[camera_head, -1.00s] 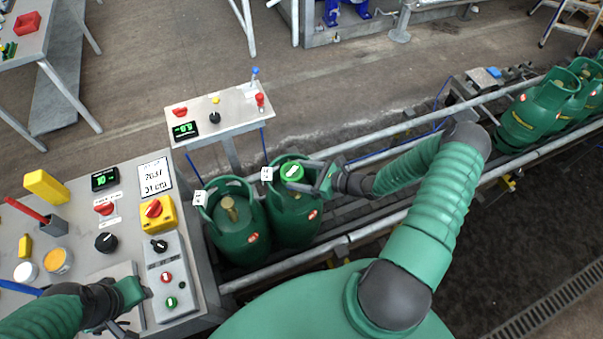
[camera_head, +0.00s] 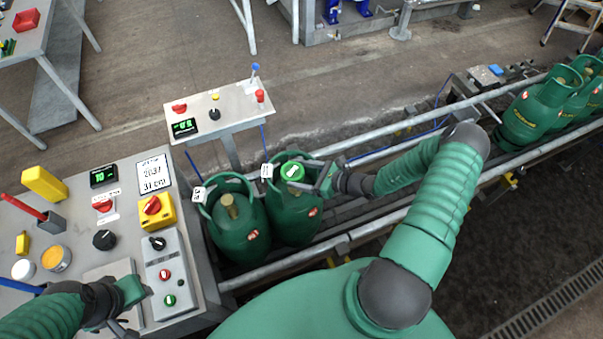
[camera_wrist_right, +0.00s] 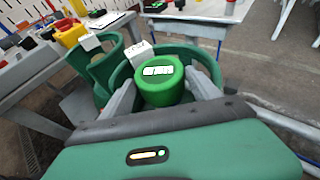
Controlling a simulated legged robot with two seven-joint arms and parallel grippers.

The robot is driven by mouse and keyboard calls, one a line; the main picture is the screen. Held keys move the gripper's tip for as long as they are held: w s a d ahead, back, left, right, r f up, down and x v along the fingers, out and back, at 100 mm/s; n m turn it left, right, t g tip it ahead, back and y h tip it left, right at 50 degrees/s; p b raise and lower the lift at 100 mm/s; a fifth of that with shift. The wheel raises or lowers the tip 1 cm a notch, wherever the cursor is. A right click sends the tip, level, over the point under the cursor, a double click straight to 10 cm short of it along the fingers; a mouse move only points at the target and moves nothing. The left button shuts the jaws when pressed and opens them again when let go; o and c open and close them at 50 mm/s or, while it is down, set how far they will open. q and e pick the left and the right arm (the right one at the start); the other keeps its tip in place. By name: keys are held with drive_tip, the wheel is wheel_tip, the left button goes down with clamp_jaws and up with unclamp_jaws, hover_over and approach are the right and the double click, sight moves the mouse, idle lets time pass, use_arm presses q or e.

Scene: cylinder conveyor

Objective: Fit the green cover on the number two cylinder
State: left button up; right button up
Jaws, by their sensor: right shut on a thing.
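My right gripper (camera_head: 312,180) is shut on the green cover (camera_head: 292,171), a short bright green cap with a white label on top. The cover is over the top of the right one of two near green cylinders (camera_head: 295,217), inside its collar. In the right wrist view the cover (camera_wrist_right: 160,87) sits between both fingers. Whether it touches the valve below is hidden. The left near cylinder (camera_head: 238,235) shows a bare brass valve. Both carry small white tags too small to read. My left gripper (camera_head: 130,292) is over the control desk; its fingers are unclear.
The control desk (camera_head: 90,240) with knobs and buttons stands at left. A small panel table (camera_head: 220,112) stands behind the near cylinders. Conveyor rails (camera_head: 400,130) run to the right, where more green cylinders (camera_head: 535,112) stand. The collar surrounds the cover closely.

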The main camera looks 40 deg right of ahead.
drive_tip(key=o, duration=1)
drive_tip(key=shift+c, duration=0.2)
drive_tip(key=o, duration=0.4)
drive_tip(key=shift+o, duration=0.2)
drive_tip(key=b+v, duration=0.1)
drive_tip(key=v, duration=1.5)
drive_tip(key=shift+s+r, duration=0.15)
drive_tip(key=shift+s, duration=0.15)
drive_tip(key=shift+d, duration=0.1)
